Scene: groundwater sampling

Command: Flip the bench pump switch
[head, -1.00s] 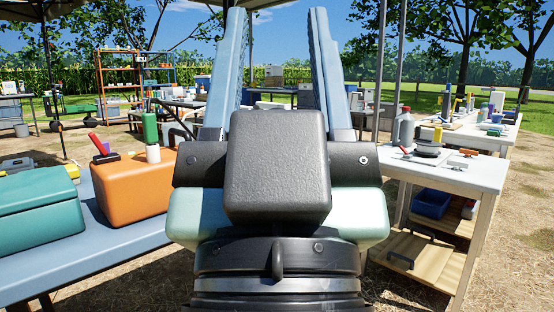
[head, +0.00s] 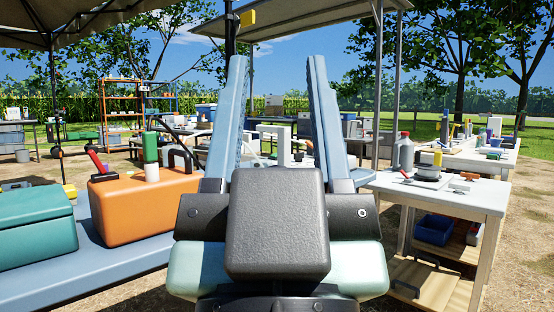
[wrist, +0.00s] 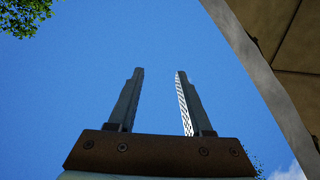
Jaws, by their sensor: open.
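An orange box-shaped unit (head: 145,208) sits on the blue-topped table at left. A red lever (head: 94,158) leans up from its left end, and a green-and-white cylinder (head: 151,158) stands on its top. This may be the bench pump with its switch; I cannot read any label. My gripper (head: 277,66) is in the middle of the head view, right of the orange unit and apart from it. Its two blue fingers point up and are open with nothing between them. In the wrist view my gripper (wrist: 160,74) shows against sky.
A teal case (head: 35,225) lies left of the orange unit on the blue table (head: 120,270). A white-topped table (head: 465,200) at right holds a grey bottle (head: 403,153) and small items. Canopy poles rise behind my gripper. Bare ground lies between the tables.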

